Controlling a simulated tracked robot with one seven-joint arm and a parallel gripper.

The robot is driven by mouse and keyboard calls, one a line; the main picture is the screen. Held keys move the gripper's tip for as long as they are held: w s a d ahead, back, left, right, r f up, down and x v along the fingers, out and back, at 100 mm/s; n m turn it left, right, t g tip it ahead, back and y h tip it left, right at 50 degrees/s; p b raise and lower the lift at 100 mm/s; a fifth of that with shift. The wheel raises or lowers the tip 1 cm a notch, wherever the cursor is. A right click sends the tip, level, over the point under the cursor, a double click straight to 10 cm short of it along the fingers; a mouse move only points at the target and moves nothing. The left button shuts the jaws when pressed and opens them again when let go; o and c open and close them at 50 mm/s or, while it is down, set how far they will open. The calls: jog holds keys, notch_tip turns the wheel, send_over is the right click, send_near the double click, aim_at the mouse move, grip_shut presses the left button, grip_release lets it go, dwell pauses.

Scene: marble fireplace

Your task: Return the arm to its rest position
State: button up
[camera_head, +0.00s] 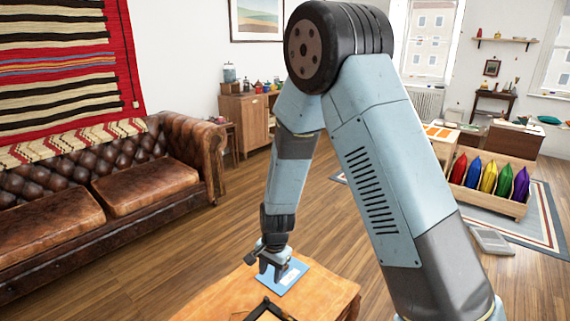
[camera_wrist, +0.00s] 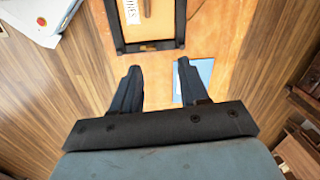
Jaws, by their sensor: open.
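My gripper (camera_head: 268,266) is at the end of my bent arm, low over the wooden table (camera_head: 325,291) in the head view. In the wrist view my gripper (camera_wrist: 156,80) shows two dark fingers spread apart with nothing between them. A blue card or booklet (camera_head: 281,279) with a white label lies on the table beside the gripper; in the wrist view the blue card (camera_wrist: 206,71) is partly hidden behind the right finger. A dark frame or tray (camera_wrist: 153,45) lies on the table beyond the fingertips and shows only partly in the head view (camera_head: 262,310).
A brown leather sofa (camera_head: 150,184) stands at the left. A wooden cabinet (camera_head: 244,121) is at the back wall. A crate (camera_head: 485,199) of several coloured cushions stands on a rug at the right. Wooden floor (camera_head: 222,226) is open between sofa and table.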

jog(key=s+d+r+n+t, duration=0.1)
jog(key=d+r, duration=0.4)
jog(key=r, duration=0.4)
jog(key=s+d+r+n+t, duration=0.1)
jog(key=d+r, duration=0.4)
jog(key=r, duration=0.3)
jog(key=s+d+r+n, duration=0.1)
jog(key=d+r+n, duration=0.1)
jog(key=d+r, duration=0.5)
jog(key=s+d+r+n+t, duration=0.1)
jog(key=s+d+r, duration=0.4)
jog(key=s+r, duration=0.2)
jog(key=s+d+r+n+t+h, duration=0.1)
jog(key=s+d+r, duration=0.4)
jog(key=s, duration=0.5)
jog(key=shift+d+r+t, duration=0.4)
jog(key=shift+r+t, duration=0.1)
jog(key=shift+r, duration=0.35)
jog(key=shift+c, duration=1)
